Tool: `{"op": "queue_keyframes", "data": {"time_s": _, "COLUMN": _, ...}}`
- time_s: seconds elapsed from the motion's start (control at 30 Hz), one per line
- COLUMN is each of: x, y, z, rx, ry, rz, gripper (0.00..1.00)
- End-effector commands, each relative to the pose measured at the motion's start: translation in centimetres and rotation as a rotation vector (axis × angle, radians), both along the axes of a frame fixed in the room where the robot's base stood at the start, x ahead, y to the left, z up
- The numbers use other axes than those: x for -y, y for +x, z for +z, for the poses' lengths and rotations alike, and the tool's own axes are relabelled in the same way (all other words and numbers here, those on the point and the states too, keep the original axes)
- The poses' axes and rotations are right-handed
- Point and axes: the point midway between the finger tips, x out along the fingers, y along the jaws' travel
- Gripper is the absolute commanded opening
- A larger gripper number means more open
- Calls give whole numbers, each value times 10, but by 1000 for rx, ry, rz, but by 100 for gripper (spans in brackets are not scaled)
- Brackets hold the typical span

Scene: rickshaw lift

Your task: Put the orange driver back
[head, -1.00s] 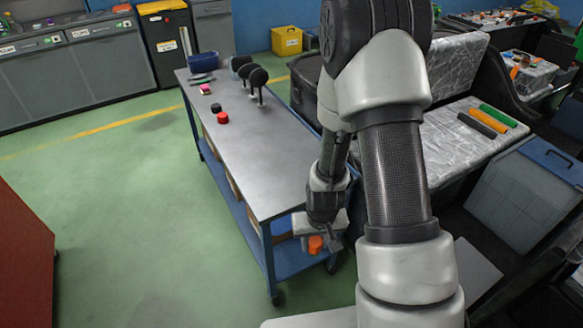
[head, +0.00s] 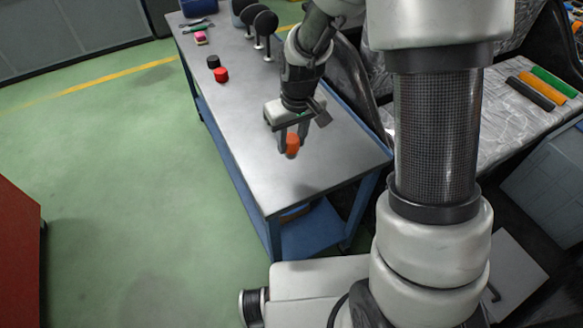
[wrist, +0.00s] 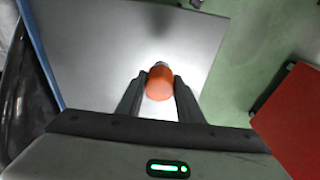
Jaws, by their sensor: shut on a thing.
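The orange driver (head: 292,145) is held between the fingers of my gripper (head: 291,136), above the near half of the metal-topped table (head: 250,115). In the wrist view, the driver (wrist: 159,83) shows its round orange end between the two fingertips of my gripper (wrist: 159,88). The rest of the driver is mostly hidden. Near the far part of the table stand a black cylinder (head: 213,62) and a red cylinder (head: 221,75), close together. I cannot tell from these frames whether they are drivers.
A pink item (head: 200,37) and dark mirror-like round pieces on stems (head: 265,22) are farther back on the table. Black, orange and green rolls (head: 543,87) lie on the silvery seat at right. A red cabinet (head: 18,255) stands at left. The near tabletop is clear.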

Motion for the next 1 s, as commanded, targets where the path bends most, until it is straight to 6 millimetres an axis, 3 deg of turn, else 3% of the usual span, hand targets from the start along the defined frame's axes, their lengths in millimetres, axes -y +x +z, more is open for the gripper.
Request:
{"op": "queue_keyframes", "data": {"time_s": 0.1, "x": 0, "y": -1, "z": -23, "rx": -3, "ry": 0, "rz": -2, "gripper": 6}}
{"op": "queue_keyframes", "data": {"time_s": 0.33, "x": 0, "y": 0, "z": -42, "rx": -2, "ry": 1, "rz": -3, "gripper": 6}}
{"op": "queue_keyframes", "data": {"time_s": 0.53, "x": 0, "y": -1, "z": -69, "rx": -2, "ry": 1, "rz": -3, "gripper": 6}}
{"op": "queue_keyframes", "data": {"time_s": 0.9, "x": 0, "y": 0, "z": -75, "rx": 1, "ry": 1, "rz": -3, "gripper": 6}}
{"op": "queue_keyframes", "data": {"time_s": 0.93, "x": 1, "y": 0, "z": -75, "rx": 1, "ry": 1, "rz": -3, "gripper": 35}}
{"op": "queue_keyframes", "data": {"time_s": 1.0, "x": 1, "y": 0, "z": -74, "rx": 1, "ry": 1, "rz": -4, "gripper": 47}}
